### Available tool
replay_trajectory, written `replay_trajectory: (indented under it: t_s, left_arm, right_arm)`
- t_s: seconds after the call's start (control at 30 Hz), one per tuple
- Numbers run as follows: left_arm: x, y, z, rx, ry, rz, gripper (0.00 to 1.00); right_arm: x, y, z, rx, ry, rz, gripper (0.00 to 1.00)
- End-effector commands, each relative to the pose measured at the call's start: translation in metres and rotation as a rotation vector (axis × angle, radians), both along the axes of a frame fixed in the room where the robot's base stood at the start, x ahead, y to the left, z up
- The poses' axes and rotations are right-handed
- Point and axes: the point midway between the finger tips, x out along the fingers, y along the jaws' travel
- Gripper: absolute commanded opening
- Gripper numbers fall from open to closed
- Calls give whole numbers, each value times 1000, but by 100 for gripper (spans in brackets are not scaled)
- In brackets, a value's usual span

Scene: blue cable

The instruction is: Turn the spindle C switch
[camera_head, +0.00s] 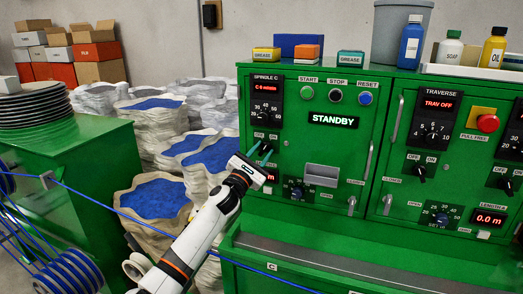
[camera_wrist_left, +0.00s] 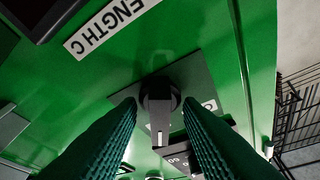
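The spindle C panel (camera_head: 268,112) is at the upper left of the green machine front, with a dial, a red readout and an OFF/ON switch below. My left gripper (camera_head: 264,152) is at that switch, which its fingers mostly hide in the head view. In the left wrist view the dark switch knob (camera_wrist_left: 159,104) on its grey plate (camera_wrist_left: 203,83) sits between the two ribbed teal fingertips. The fingers are open, with a small gap showing on each side of the knob. My right gripper is not in view.
START, STOP and RESET buttons (camera_head: 336,96) and a STANDBY display (camera_head: 333,120) are right of the panel. A dial (camera_head: 297,189) and a grey handle (camera_head: 322,175) lie below. A blue cable (camera_head: 90,197) runs in front. Bottles and boxes stand on top.

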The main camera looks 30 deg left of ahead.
Motion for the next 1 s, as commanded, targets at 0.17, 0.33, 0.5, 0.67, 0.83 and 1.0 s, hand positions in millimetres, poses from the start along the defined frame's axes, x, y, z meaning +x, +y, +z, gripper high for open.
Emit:
replay_trajectory:
  t_s: [0.17, 0.33, 0.5, 0.67, 0.83, 1.0]
  left_arm:
    - [2, 0, 1, 0, -1, -1, 33]
    - [2, 0, 0, 0, 0, 0, 23]
    - [2, 0, 0, -1, 0, 0, 6]
    - [2, 0, -1, -17, -4, 0, 6]
    - [2, -1, -4, -77, -20, 0, 6]
    - [2, -2, -6, -189, -47, 0, 6]
  right_arm:
    - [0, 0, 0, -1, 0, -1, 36]
    - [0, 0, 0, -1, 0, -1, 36]
    - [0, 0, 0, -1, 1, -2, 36]
    - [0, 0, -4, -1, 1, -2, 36]
    - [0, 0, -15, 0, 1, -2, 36]
    - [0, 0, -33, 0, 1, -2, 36]
